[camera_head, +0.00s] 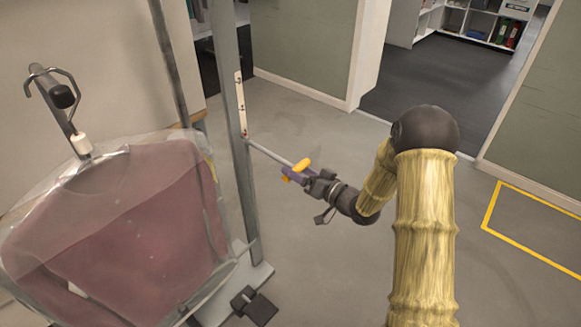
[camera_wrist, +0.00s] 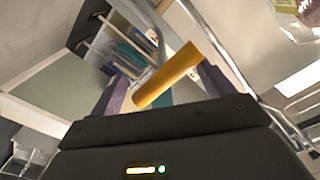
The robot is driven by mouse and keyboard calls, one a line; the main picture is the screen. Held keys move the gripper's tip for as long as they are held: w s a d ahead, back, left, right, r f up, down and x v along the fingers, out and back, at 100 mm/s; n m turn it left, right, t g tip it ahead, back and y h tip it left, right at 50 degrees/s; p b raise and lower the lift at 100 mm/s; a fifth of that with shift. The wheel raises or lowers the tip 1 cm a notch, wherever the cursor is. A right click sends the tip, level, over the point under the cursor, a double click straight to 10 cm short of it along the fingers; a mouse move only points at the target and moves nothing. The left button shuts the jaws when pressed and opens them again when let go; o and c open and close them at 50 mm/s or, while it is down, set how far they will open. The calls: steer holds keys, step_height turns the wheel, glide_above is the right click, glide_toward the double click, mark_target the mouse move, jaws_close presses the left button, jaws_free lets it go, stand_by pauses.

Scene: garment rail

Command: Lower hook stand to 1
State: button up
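In the head view a grey upright post (camera_head: 233,130) of the stand carries a pale strip with small marks (camera_head: 240,104). A thin metal rod (camera_head: 268,152) runs from the post just below the strip to an orange handle (camera_head: 302,165). My gripper (camera_head: 294,173) is at this handle, with a purple finger crossing its middle. In the wrist view the orange handle (camera_wrist: 168,76) lies diagonally between the two purple fingers. The fingers stand apart, with background visible beside the handle. Whether either finger touches it is unclear. A wire hook (camera_head: 55,82) is at upper left.
A dark red garment (camera_head: 120,235) in a clear cover hangs at left, close to the post. A black pedal-like piece (camera_head: 254,305) lies at the stand's base. The floor (camera_head: 315,250) between stand and arm is clear. Shelves (camera_head: 478,22) are far behind.

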steer(key=v, duration=1.3)
steer(key=shift+w, duration=0.15)
